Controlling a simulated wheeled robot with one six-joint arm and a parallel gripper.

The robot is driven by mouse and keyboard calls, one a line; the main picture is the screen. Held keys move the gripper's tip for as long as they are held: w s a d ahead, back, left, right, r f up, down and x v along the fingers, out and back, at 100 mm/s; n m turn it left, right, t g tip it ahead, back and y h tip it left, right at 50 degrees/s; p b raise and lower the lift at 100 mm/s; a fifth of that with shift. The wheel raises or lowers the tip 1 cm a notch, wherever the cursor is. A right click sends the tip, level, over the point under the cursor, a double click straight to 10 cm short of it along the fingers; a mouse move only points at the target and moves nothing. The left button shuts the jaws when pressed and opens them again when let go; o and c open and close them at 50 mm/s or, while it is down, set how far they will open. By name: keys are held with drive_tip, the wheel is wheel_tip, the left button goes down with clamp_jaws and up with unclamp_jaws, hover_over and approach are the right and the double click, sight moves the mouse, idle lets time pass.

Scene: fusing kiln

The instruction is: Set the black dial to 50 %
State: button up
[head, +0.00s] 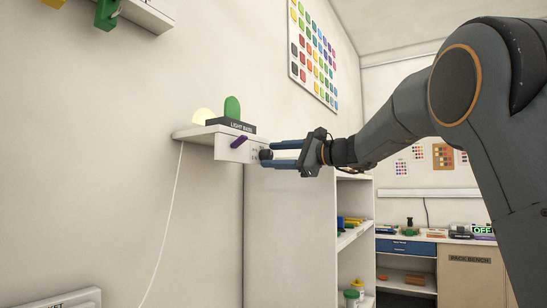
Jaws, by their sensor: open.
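The black dial (265,154) sits on the right part of the white front panel (233,149) of a small wall shelf. Its pointer and scale marks are too small to read. My gripper (272,154) reaches in from the right at the dial, with one blue finger above and one below it. The fingers are apart, and I cannot tell whether either touches the dial. A purple handle or lever (239,142) is on the same panel, left of the dial.
A dark "LIGHT BASE" block (231,125) with a green upright piece (232,107) and a glowing pale disc (202,115) stand on the shelf. A white cord (171,215) hangs below. A tall shelf unit (290,220) stands behind. Free air lies below my gripper.

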drive_tip(key=b+v, duration=0.1)
drive_tip(key=v, duration=0.6)
idle(0.3)
drive_tip(key=s+f+n+g+h, duration=0.25)
drive_tip(key=s+f+h, duration=0.2)
drive_tip(key=f, duration=1.15)
drive_tip(key=s+f+n+g+h, duration=0.1)
drive_tip(key=s+f+g+h, duration=0.3)
drive_tip(key=f, duration=1.2)
drive_tip(key=s+d+f+n+g+h+p, duration=0.1)
drive_tip(key=s+d+f+n+g+h, duration=0.1)
drive_tip(key=s+f, duration=0.9)
drive_tip(key=s+d+f+n+g+h, duration=0.2)
drive_tip(key=s+d+f+n+h, duration=0.2)
drive_tip(key=s+d+f+n, duration=0.3)
drive_tip(key=s+f+n, duration=0.1)
drive_tip(key=s+f, duration=0.4)
drive_tip(key=s, duration=0.5)
drive_tip(key=shift+d+f+p, duration=0.25)
drive_tip(key=shift+d+p, duration=0.1)
drive_tip(key=shift+p, duration=0.05)
drive_tip(key=shift+s+n+h, duration=0.15)
drive_tip(key=shift+n+h, duration=0.1)
